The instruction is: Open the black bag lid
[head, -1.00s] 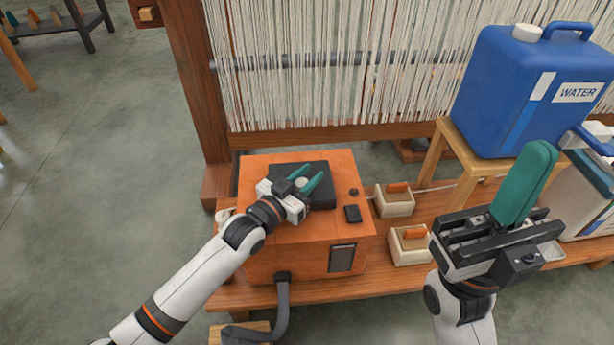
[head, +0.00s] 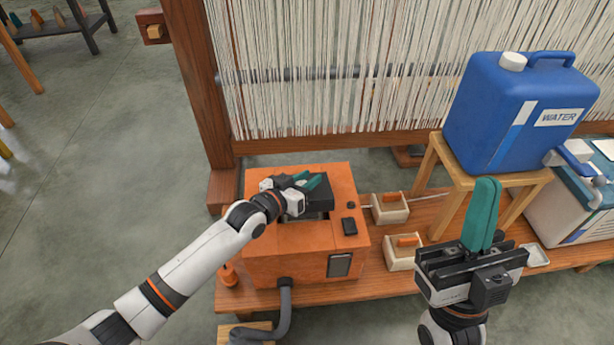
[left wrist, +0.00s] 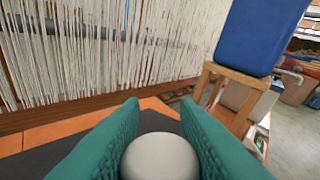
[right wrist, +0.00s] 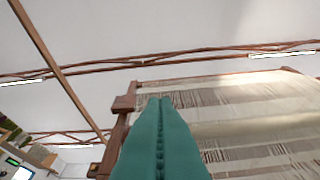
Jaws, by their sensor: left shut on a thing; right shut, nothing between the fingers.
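The black lid (head: 320,192) is on top of an orange box-shaped machine (head: 285,266). It looks tilted up, with its near edge above a dark opening (head: 305,216). My left gripper (head: 308,182) is over the lid, its green fingers closed around a pale round knob (left wrist: 160,157). The knob also showed on the lid earlier; my gripper mostly hides it in the head view now. The black surface (left wrist: 55,152) shows below the fingers in the left wrist view. My right gripper (head: 485,190) is shut and empty, fingers pointing up, right of the machine. No bag shape is visible.
A loom with pale threads (head: 300,70) stands behind the machine. A blue water can (head: 500,120) sits on a wooden stool (head: 435,180) at the right.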

